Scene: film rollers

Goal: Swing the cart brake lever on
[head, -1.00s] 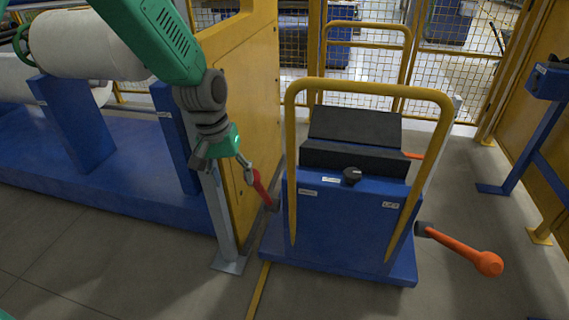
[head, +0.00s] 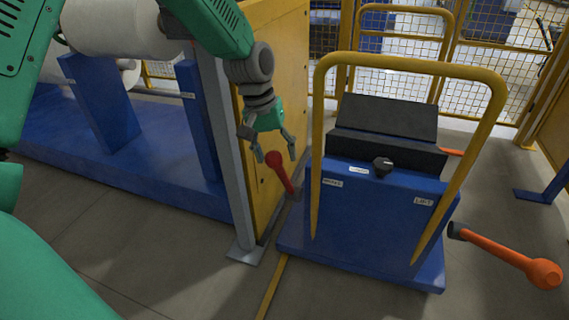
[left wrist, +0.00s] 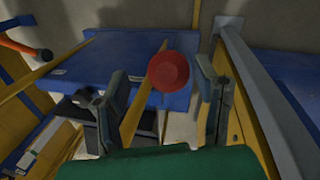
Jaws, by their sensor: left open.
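The cart (head: 385,225) is blue with a yellow push handle. The brake lever (head: 281,170) has a red knob and rises at the cart's left side, tilted up and to the left, by a label that seems to read BRAKE (head: 332,183). My left gripper (head: 275,150) is open, its fingers pointing down around the red knob. In the left wrist view the red knob (left wrist: 168,70) shows end-on between the spread fingers (left wrist: 163,100), with gaps on both sides. Whether a finger touches it I cannot tell. My right gripper is not in view.
An orange lever (head: 505,258) sticks out at the cart's right, by a LIFT label. A grey post (head: 225,150) and yellow panel (head: 275,80) stand close left of the brake lever. White rolls (head: 115,28) lie on a blue stand. Open floor lies in front.

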